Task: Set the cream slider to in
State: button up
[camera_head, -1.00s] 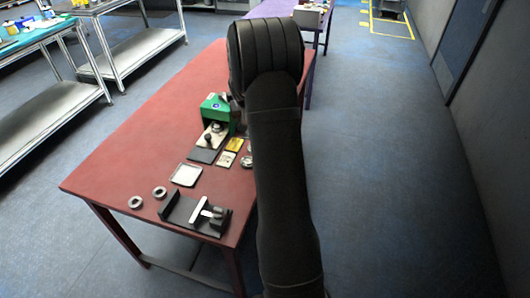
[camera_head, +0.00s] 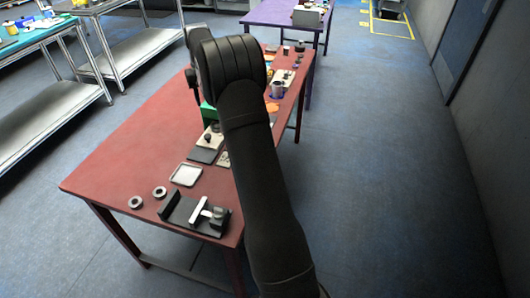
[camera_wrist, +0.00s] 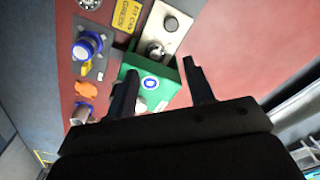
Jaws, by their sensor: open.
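No part is clearly recognisable as the cream slider. A pale cream-grey plate with a dark knob (camera_wrist: 162,38) lies beside a green box (camera_wrist: 150,92) in the wrist view. The plate (camera_head: 206,138) also shows in the head view, with the green box partly hidden behind my arm. A black fixture (camera_head: 180,213) with a whitish crossbar (camera_head: 199,211) stands at the near table edge. My gripper (camera_wrist: 159,66) is open, its fingers apart over the green box with nothing seen between them.
The red table (camera_head: 120,165) is bare at left. A blue-topped part (camera_wrist: 87,45), an orange piece (camera_wrist: 86,89) and a yellow label plate (camera_wrist: 126,15) lie around the green box.

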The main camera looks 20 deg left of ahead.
notch_tip(320, 180, up, 2)
jog(key=a+n, duration=0.1)
jog(key=a, duration=0.1)
send_near(208, 132)
jog(key=s+f, duration=0.1)
jog(key=f, duration=0.1)
jog(key=s+d+f, duration=0.1)
jog(key=f, duration=0.1)
jog(key=s+d+f, duration=0.1)
jog(key=f, duration=0.1)
jog(key=shift+s+d, duration=0.25)
jog(key=shift+s, duration=0.15)
jog(key=s, duration=0.6)
jog(key=shift+s+r, duration=0.2)
jog(key=shift+s, duration=0.2)
notch_tip(208, 132, up, 17)
jog(key=s+d+f+n+h, duration=0.1)
jog(key=d+f+n, duration=0.2)
jog(key=d, duration=0.5)
jog(key=s+d+f+n+h, duration=0.2)
jog(key=d+f+n, duration=0.1)
jog(key=d, duration=0.6)
jog(key=s+d+f+n+h, duration=0.1)
jog(key=s+d+f+n, duration=0.1)
jog(key=d, duration=0.7)
jog(key=shift+f+n, duration=0.6)
jog(key=shift+n, duration=0.5)
